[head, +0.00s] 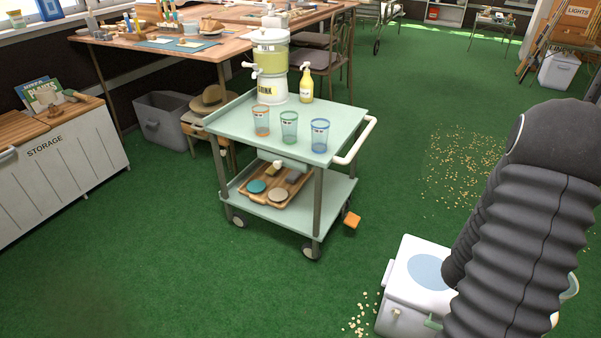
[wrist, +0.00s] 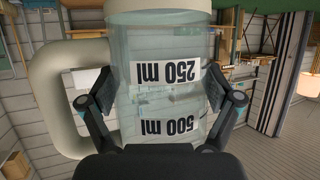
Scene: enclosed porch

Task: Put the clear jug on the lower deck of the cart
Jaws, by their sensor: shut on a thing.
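The clear jug (wrist: 165,48) fills the middle of the wrist view, with upside-down labels "250 ml" and "500 ml" and a thick pale handle (wrist: 42,100) on the left. My gripper (wrist: 162,98) is shut on its body, one finger on each side. In the head view my arm hides the gripper and most or all of the jug. The pale green cart (head: 222,123) stands at the centre. Its lower deck (head: 338,192) carries a wooden tray (head: 291,198) with a teal disc, a beige disc and other small items; bare deck shows to the right of the tray.
The cart's top holds a drink dispenser (head: 271,62), a yellow bottle (head: 306,85) and three tumblers (head: 289,127). An orange block (head: 352,220) is by the cart's right corner. A white cooler-like box (head: 407,300) stands beside my arm. Green floor before the cart is clear.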

